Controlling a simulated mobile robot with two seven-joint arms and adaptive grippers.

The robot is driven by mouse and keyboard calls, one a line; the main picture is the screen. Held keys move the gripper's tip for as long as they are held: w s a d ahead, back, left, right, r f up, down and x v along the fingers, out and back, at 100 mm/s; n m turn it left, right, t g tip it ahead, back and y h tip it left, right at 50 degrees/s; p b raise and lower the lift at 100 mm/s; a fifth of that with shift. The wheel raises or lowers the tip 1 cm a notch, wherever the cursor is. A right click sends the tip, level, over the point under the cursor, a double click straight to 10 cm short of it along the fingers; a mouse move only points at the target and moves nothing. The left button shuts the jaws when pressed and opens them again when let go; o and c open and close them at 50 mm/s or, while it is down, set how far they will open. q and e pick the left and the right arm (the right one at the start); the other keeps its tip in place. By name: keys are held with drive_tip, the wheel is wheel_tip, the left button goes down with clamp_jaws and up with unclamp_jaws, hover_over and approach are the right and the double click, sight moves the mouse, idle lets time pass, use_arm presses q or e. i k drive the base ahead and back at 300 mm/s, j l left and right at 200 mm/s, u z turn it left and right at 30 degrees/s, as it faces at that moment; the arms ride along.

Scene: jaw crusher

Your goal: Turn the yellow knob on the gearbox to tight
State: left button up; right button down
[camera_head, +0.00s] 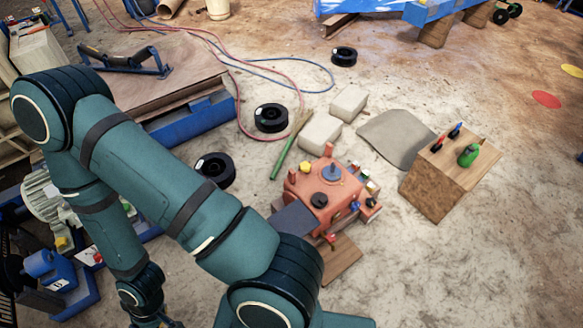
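The orange-red gearbox (313,212) sits on the floor right of the picture's middle, with a blue round part (332,173) and a black round cap (319,200) on top. No gripper fingers show. My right gripper is out of view.
A wooden block (430,190) with small tools and a green bottle (468,155) stands right of the gearbox. Pale blocks (320,133), a green rod (285,155), black spools (271,117) and red and blue hoses lie behind. The floor at lower right is clear.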

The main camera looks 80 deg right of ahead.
sight(304, 166)
drive_tip(key=i+z, duration=0.2)
drive_tip(key=z, duration=0.25)
drive_tip(key=i+z, duration=0.25)
drive_tip(key=z, duration=0.25)
drive_tip(key=i+j+z, duration=0.15)
drive_tip(key=z, duration=0.3)
drive_tip(key=i+z, duration=0.15)
drive_tip(key=z, duration=0.35)
drive_tip(key=i+j+z, duration=0.1)
drive_tip(key=z, duration=0.4)
drive_tip(key=i+j+z, duration=0.1)
drive_tip(key=z, duration=0.4)
drive_tip(key=i+j+z, duration=0.1)
drive_tip(key=z, duration=0.35)
drive_tip(key=j+z, duration=0.25)
drive_tip(key=z, duration=0.2)
drive_tip(key=i+j+z, duration=0.1)
drive_tip(key=z, duration=0.35)
drive_tip(key=j+z, duration=0.4)
drive_tip(key=i+j+z, duration=0.1)
drive_tip(key=j+z, duration=0.5)
drive_tip(key=z, duration=0.15)
